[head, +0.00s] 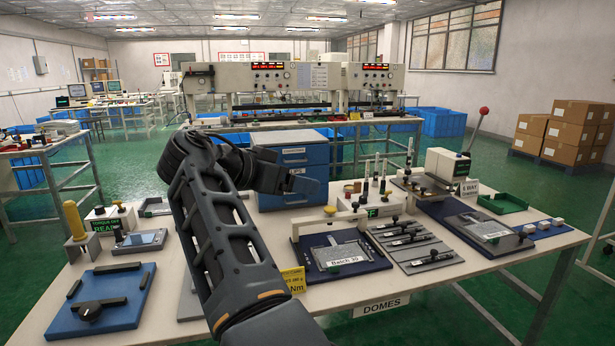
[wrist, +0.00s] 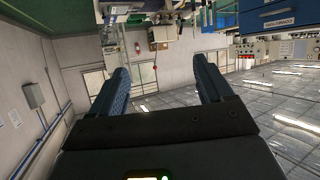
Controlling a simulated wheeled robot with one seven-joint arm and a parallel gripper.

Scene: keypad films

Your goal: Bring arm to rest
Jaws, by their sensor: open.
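My arm (head: 215,225) rises from the bottom of the head view, bends at a joint on the left, and turns right. My gripper (head: 308,186) is at its end, raised above the bench and in front of the blue drawer unit (head: 293,157). In the wrist view my gripper (wrist: 163,72) shows two dark fingers spread apart with nothing between them. That view is tilted and mostly upside down, with the wall ahead and the ceiling at lower right.
The white bench (head: 415,275) carries a blue plate (head: 100,300) with a black knob, a "Batch 30" fixture (head: 342,252), a grey tool tray (head: 418,243) and a red-knobbed lever press (head: 450,165). A yellow-topped post (head: 75,218) stands at left. Air above the right side is open.

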